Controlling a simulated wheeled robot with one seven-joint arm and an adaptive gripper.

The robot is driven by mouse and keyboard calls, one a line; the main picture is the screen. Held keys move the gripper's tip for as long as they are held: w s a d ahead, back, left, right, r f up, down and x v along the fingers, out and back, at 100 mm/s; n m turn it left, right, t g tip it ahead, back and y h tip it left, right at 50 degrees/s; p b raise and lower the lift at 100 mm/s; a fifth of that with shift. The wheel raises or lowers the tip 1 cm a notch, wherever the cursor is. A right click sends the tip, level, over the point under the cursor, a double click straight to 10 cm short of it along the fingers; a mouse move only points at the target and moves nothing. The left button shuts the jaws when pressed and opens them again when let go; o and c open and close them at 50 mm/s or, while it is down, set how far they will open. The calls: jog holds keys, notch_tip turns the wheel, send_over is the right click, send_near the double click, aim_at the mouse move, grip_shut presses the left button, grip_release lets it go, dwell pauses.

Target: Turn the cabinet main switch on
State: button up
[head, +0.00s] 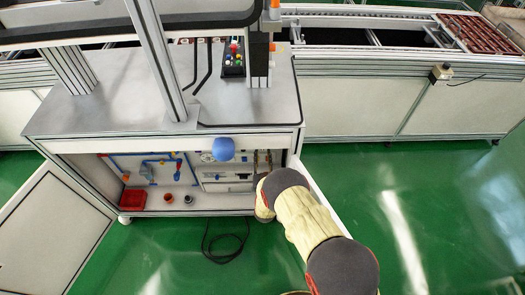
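The cabinet (165,144) stands under the grey worktop with its doors open. Inside, on the right, is a pale electrical panel (212,178) with small fittings. I cannot make out which fitting is the main switch or its position; it may be hidden or too small. My arm comes from the lower right, and its far end is at the right part of the cabinet opening.
The left door (55,232) and right door (318,192) stand open. A red bin (132,200) and small cups sit on the cabinet floor. A blue ball-shaped thing (223,149) is at the opening's top edge. A black cable (228,246) lies on the green floor.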

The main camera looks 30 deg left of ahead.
jog(key=v, duration=0.8)
jog(key=shift+s+d, duration=0.15)
jog(key=shift+s, duration=0.2)
